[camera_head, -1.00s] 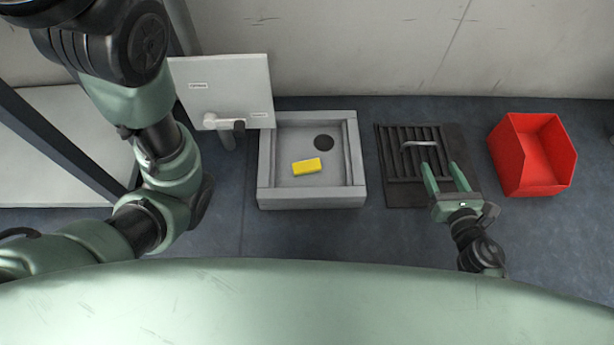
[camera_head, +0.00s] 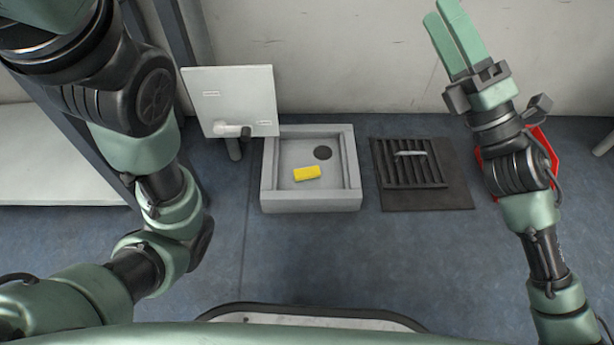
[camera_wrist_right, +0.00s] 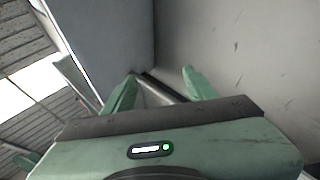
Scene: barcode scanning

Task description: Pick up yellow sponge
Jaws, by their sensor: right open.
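The yellow sponge (camera_head: 307,173) lies flat in the grey square basin (camera_head: 312,203), left of and below the dark round drain (camera_head: 322,153). My right gripper (camera_head: 447,30) is raised at the upper right in the head view, well above and to the right of the basin. In the right wrist view its two green fingers (camera_wrist_right: 158,82) stand apart with nothing between them. My left arm comes in at the left in the head view, but its gripper is not visible. The sponge does not show in the right wrist view.
A white panel with a tap (camera_head: 232,100) stands behind the basin's left side. A dark slatted grate with a handle (camera_head: 420,199) lies on the floor right of the basin. A red bin (camera_head: 545,150) is partly hidden behind my right arm. A wall runs along the back.

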